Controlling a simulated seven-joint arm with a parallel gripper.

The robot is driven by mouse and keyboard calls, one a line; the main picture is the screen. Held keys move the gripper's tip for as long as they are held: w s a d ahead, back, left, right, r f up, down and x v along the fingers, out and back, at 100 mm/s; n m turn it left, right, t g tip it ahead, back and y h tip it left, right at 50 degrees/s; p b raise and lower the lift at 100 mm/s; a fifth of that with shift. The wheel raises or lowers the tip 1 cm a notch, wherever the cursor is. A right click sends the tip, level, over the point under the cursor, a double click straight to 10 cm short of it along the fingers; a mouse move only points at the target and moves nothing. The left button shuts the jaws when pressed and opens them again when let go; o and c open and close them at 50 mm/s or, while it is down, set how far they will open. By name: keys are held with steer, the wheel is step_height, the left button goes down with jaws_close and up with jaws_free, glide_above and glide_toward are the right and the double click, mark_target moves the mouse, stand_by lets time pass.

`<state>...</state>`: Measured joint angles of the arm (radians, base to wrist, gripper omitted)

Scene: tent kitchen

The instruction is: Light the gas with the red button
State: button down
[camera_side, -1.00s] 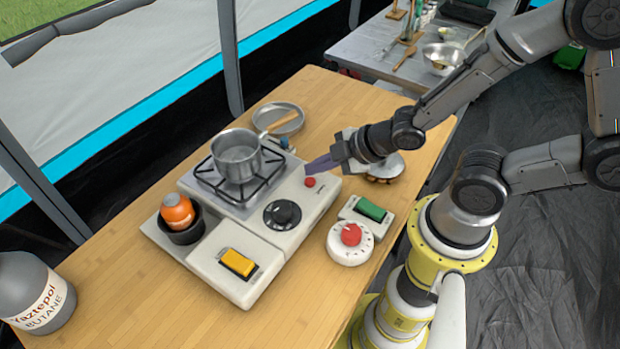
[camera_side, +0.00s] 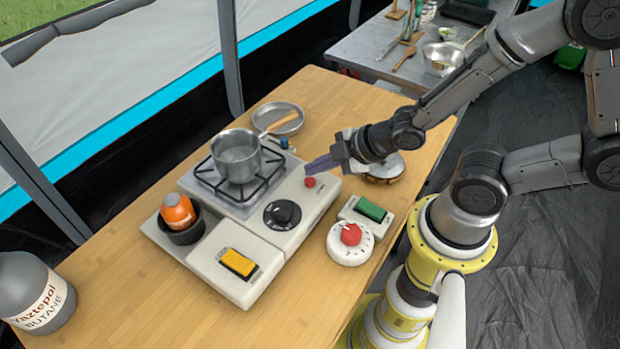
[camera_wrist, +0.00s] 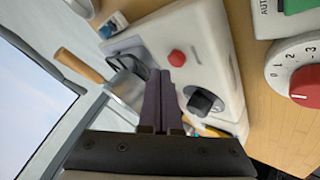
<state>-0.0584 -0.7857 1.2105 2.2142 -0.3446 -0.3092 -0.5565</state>
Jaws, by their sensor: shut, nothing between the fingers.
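The red button (camera_side: 310,182) sits on the right part of the white stove's top (camera_side: 322,198). It also shows in the wrist view (camera_wrist: 177,58). My gripper (camera_side: 307,166) is shut and empty, its purple fingers above the stove beside the button. In the wrist view the fingertips (camera_wrist: 165,76) appear just below the button in the picture; I cannot tell whether they touch it. A black knob (camera_side: 283,214) is on the stove near the button. A steel saucepan (camera_side: 238,158) stands on the burner grate, and I see no flame.
An orange canister (camera_side: 177,211) sits in a round black holder at the stove's left. A yellow switch (camera_side: 238,263) is at its front. A white dial with a red knob (camera_side: 350,234) and a green switch (camera_side: 370,208) are to the right. A frying pan (camera_side: 282,116) lies behind.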

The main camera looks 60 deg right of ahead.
steer(key=shift+f, duration=0.1)
stand_by(0.6)
steer(key=shift+f, duration=0.35)
steer(key=shift+f, duration=0.55)
stand_by(0.9)
steer(key=shift+r, duration=0.95)
steer(key=shift+r, duration=2.5)
